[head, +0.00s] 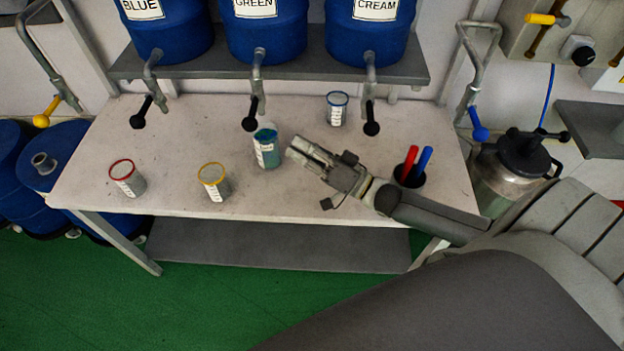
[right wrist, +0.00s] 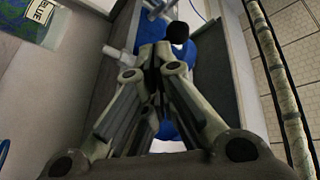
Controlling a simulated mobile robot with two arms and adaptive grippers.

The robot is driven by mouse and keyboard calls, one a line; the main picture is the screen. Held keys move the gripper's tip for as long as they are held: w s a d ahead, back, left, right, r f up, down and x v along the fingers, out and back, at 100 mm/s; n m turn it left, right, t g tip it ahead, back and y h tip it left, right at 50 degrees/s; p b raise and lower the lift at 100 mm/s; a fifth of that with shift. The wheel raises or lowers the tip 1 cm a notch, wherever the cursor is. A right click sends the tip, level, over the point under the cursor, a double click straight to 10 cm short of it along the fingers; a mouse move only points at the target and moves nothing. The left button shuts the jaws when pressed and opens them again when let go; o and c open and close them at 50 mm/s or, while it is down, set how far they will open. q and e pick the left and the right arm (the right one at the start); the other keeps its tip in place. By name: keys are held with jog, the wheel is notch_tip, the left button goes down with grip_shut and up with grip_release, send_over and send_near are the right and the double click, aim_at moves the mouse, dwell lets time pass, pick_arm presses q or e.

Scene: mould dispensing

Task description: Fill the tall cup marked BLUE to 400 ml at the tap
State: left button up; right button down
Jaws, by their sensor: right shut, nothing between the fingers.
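A tall cup (head: 268,150) with a greenish, see-through body and a white label stands upright on the table in front of the GREEN tap (head: 258,70). In the right wrist view the cup (right wrist: 66,30) shows at the upper left, its label reading BLUE. Its fill level cannot be read. The GREEN tap's black-knobbed handle (head: 249,123) hangs just left of the cup. My right gripper (head: 294,147) is shut and empty, its fingertips pointing left, just right of the cup and apart from it. It also fills the right wrist view (right wrist: 155,60). My left gripper is out of view.
BLUE (head: 170,35), GREEN (head: 265,40) and CREAM (head: 368,40) tanks stand on the shelf. Red-rimmed (head: 127,178), yellow-rimmed (head: 214,182) and blue-rimmed (head: 337,108) cups stand on the table. A black holder (head: 409,178) with red and blue sticks is beside my right arm.

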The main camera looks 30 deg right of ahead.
jog(key=s+a+f+g+h, duration=0.2)
jog(key=a+f+g+h, duration=0.25)
jog(key=a+f, duration=0.2)
jog(key=s+d+f+n+g+h+b, duration=0.1)
jog(key=s+f+g+h, duration=0.1)
jog(key=s+f, duration=0.3)
jog(key=s+d+f+n+g+h, duration=0.1)
jog(key=s+f+g+h, duration=0.2)
jog(key=f, duration=0.7)
jog(key=shift+s+d+f+n+g+b, duration=0.2)
jog(key=shift+s+d+n+g+b, duration=0.15)
jog(key=shift+s, duration=0.55)
jog(key=shift+a, duration=0.15)
